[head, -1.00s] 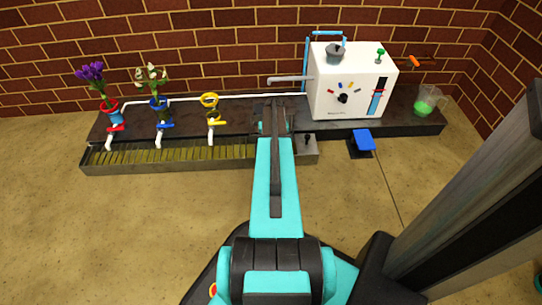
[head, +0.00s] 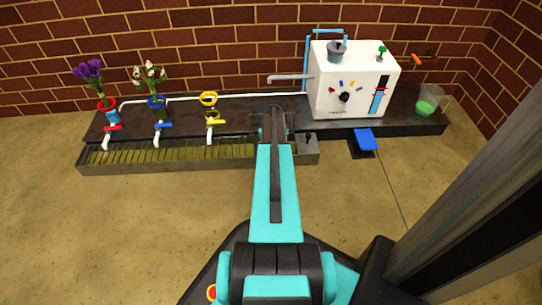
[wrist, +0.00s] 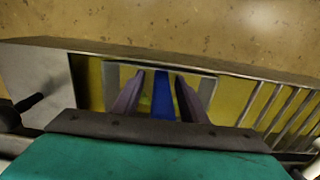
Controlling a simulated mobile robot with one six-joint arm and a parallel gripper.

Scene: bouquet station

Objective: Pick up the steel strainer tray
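In the wrist view my gripper (wrist: 159,77) points down over the trough, with its two dark fingers apart. A blue upright strip (wrist: 164,98) stands between the fingers. A gap shows on its left side; on the right the finger overlaps it, so I cannot tell if they touch. A pale steel frame (wrist: 208,92) surrounds the fingers inside the trough; it looks like the strainer tray, and the blue strip may be its handle. In the head view my arm and gripper cover most of this spot, at the right part of the trough.
The long trough (head: 165,167) with slats runs along the counter's front. Behind it are a purple-flower vase (head: 108,106), a white-flower vase (head: 157,102), a yellow stand (head: 209,101) and several taps. A white machine (head: 352,80), a blue pedal (head: 366,139) and a green-filled beaker (head: 427,105) are right.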

